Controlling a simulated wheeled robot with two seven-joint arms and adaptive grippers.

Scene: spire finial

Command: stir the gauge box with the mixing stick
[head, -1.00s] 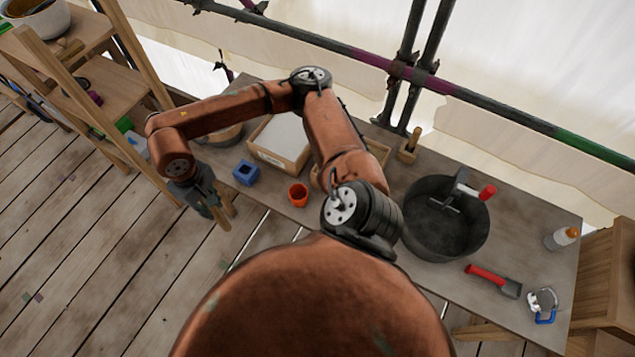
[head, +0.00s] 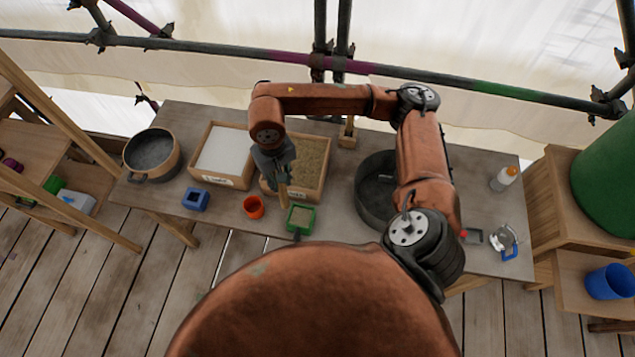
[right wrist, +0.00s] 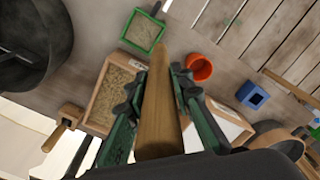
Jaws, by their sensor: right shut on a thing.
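My right gripper (head: 277,172) is shut on a wooden mixing stick (head: 283,193), which points down over the table in front of the sand tray. In the right wrist view the stick (right wrist: 158,112) runs between the green-sided fingers of the gripper (right wrist: 160,75). A small green square box (head: 300,218) with sandy contents stands near the table's front edge; it is probably the gauge box. It also shows in the right wrist view (right wrist: 144,31). The stick appears above and to the left of it in the head view, apart from it. My left gripper is out of view.
An orange cup (head: 253,207) and a blue block (head: 195,199) stand beside the green box. Behind are a white-filled tray (head: 221,183) and a sand tray (head: 317,165). A black tub (head: 372,190) is right, partly behind my arm; a round pan (head: 151,153) is left.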

